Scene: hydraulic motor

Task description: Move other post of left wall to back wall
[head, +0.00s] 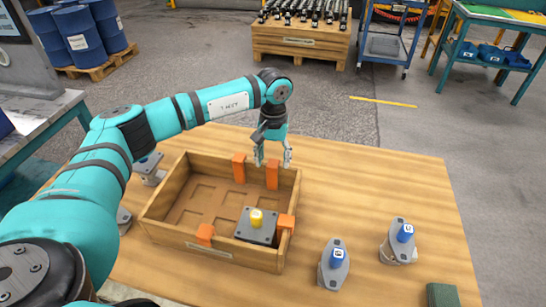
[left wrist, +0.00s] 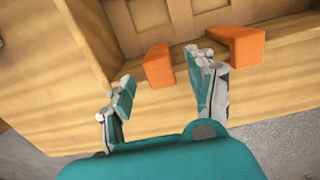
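The wooden crate (head: 168,234) stands on the table. Two orange posts, one on the left (head: 238,168) and one on the right (head: 272,176), are at its back wall. Another orange post (head: 287,222) is at the right wall near the front, and one (head: 205,234) is at the front wall. My left gripper (head: 273,160) is open and empty at the back wall, by the right post. In the left wrist view, both back-wall posts (left wrist: 158,66) (left wrist: 236,45) show beyond the open fingers (left wrist: 165,95). My right gripper is not in view.
A grey part with a yellow top (head: 256,224) sits in the crate's front right. Two grey parts with blue tops (head: 334,264) (head: 399,241) stand right of the crate, and more stand to its left. The table behind them is clear.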

